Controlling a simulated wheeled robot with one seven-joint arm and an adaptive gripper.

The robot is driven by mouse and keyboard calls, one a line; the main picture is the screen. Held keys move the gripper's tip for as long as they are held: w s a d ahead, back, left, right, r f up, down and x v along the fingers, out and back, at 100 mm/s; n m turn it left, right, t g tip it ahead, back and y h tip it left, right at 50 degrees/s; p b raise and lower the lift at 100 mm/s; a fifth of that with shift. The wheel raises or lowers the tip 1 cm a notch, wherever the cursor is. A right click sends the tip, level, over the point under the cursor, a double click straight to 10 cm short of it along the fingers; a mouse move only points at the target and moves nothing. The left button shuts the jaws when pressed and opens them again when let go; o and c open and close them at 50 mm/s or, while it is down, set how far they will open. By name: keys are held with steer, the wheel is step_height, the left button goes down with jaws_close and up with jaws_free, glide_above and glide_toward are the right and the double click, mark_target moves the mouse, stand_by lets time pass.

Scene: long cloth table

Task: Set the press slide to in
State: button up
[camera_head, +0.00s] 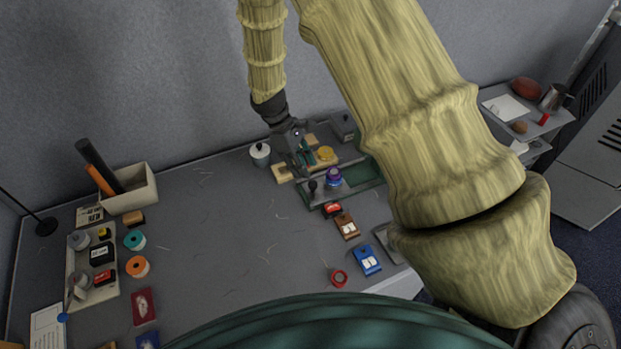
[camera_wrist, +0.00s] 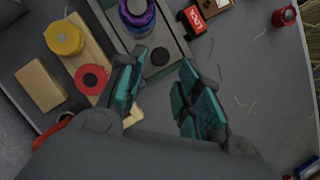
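The press is a dark green base (camera_head: 366,176) with a grey slide plate (camera_head: 346,186) on it, right of centre on the table in the head view. A blue and purple round piece (camera_head: 334,177) sits on the plate, and a dark knob (camera_head: 312,186) stands at its left end. In the wrist view the grey plate (camera_wrist: 165,63) and the purple piece (camera_wrist: 137,14) are at the top. My gripper (camera_wrist: 160,72) is open and empty, its teal fingers apart near the plate's end. My left finger hides part of it. I cannot tell the slide's exact position.
Wooden blocks (camera_wrist: 39,85), a yellow round piece (camera_wrist: 64,38) and a red ring (camera_wrist: 91,79) lie close beside my left finger. A white-lidded pot (camera_head: 260,153) stands behind left. Small red, brown and blue items lie in front. The table's middle is mostly clear.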

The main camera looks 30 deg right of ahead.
mark_target(312, 183)
steer(key=shift+p+x, duration=1)
steer(key=shift+x, duration=2.35)
steer(key=shift+c, duration=0.2)
jaws_close()
